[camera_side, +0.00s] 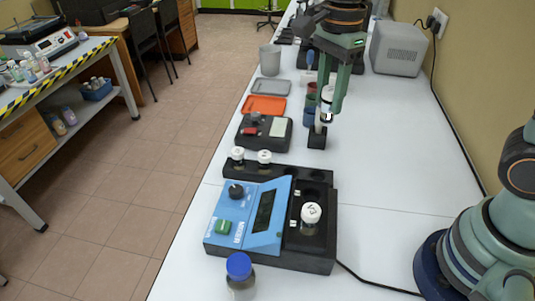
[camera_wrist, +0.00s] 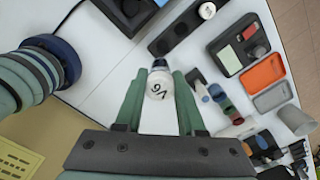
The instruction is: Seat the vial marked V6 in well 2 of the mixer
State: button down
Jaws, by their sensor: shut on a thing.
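The vial marked V6 (camera_wrist: 159,86) has a white cap with the marking facing the wrist camera. My gripper (camera_wrist: 160,76) is shut on it, one green finger on each side. In the side view my gripper (camera_side: 327,113) points down over a small black block (camera_side: 317,138); whether the vial touches the block is unclear. The mixer (camera_side: 250,215) is blue with a black well block along its right side. A white-capped vial (camera_side: 311,214) stands in its nearer visible well. Only a corner of the mixer (camera_wrist: 128,14) shows in the wrist view.
A black rack (camera_side: 310,175) behind the mixer holds two white-capped vials (camera_side: 238,154) at its left. Another vial with a blue cap (camera_side: 239,266) stands in front. The right table is mostly clear.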

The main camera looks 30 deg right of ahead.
jog(key=shift+s+a+f+n, duration=0.9)
jog(key=shift+s+a+f, duration=0.3)
jog(key=shift+f, duration=0.45)
jog(key=shift+s+a+f+n, duration=0.95)
jog(key=shift+a+f, duration=0.5)
jog(key=shift+f, duration=0.25)
jog(key=shift+s+a+f+n, duration=0.85)
jog(key=shift+s+a+f, duration=0.35)
jog(key=shift+f, duration=0.45)
jog(key=shift+w+a+f, duration=0.1)
jog(key=shift+f, duration=1.15)
jog(key=shift+c, duration=0.6)
grip_release()
jog(key=shift+r, duration=0.15)
notch_tip(320, 180, up, 7)
